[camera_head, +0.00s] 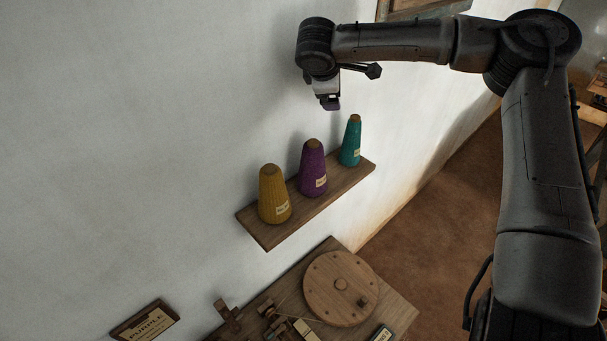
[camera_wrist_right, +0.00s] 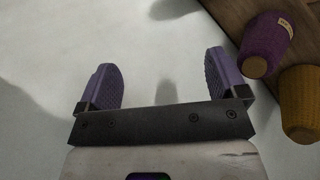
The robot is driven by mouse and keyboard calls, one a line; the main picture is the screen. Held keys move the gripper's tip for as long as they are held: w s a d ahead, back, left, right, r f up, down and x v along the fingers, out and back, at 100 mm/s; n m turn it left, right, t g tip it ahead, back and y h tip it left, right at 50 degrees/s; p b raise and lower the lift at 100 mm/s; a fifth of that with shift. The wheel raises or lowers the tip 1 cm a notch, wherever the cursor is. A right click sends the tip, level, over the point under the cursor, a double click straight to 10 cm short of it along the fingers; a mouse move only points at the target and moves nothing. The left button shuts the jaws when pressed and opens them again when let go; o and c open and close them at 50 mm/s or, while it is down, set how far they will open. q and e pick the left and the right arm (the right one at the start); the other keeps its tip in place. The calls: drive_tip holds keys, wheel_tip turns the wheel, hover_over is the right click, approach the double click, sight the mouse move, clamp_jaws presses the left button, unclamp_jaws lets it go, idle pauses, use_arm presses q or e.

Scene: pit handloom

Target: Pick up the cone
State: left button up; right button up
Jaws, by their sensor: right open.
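Three yarn cones stand upright in a row on a wooden wall shelf (camera_head: 258,234). They are a yellow cone (camera_head: 271,196), a purple cone (camera_head: 312,170) and a teal cone (camera_head: 350,142), each with a small pale label. My right gripper (camera_head: 329,103) is above the shelf, apart from the cones. In the right wrist view its two purple ribbed pads are wide apart (camera_wrist_right: 163,85), with only white wall between them. The purple cone (camera_wrist_right: 266,40) and the yellow cone (camera_wrist_right: 301,100) lie to the right of the pads there; the teal cone is out of that view. My left gripper is not in view.
A framed sign (camera_head: 146,322), which seems to read "PURPLE", is at the lower left. Below the shelf is a wooden table (camera_head: 398,314) with a round wooden wheel (camera_head: 341,287) and small wooden parts. The white wall (camera_head: 150,130) runs close behind the cones.

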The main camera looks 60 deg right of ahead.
sight(313, 142)
drive_tip(key=a+g+y, duration=0.1)
drive_tip(key=a+y, duration=0.6)
drive_tip(key=y, duration=0.1)
drive_tip(key=shift+n, duration=0.3)
drive_tip(key=f, duration=0.4)
drive_tip(key=f+p, duration=0.1)
drive_tip(key=f, duration=0.3)
drive_tip(key=shift+w+f, duration=0.2)
drive_tip(key=shift+f, duration=0.15)
wheel_tip(313, 142, down, 4)
drive_tip(key=shift+s+a+f+p, duration=0.1)
drive_tip(key=shift+s+f+p, duration=0.1)
drive_tip(key=shift+p, duration=0.7)
drive_tip(key=shift+w+f, duration=0.1)
drive_tip(key=shift+f, duration=0.35)
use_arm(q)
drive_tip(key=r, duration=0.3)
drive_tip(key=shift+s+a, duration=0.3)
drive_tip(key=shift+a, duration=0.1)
use_arm(e)
drive_tip(key=shift+c, duration=0.2)
drive_tip(key=c, duration=0.6)
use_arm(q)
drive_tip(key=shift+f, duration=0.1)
use_arm(e)
drive_tip(key=c, duration=0.8)
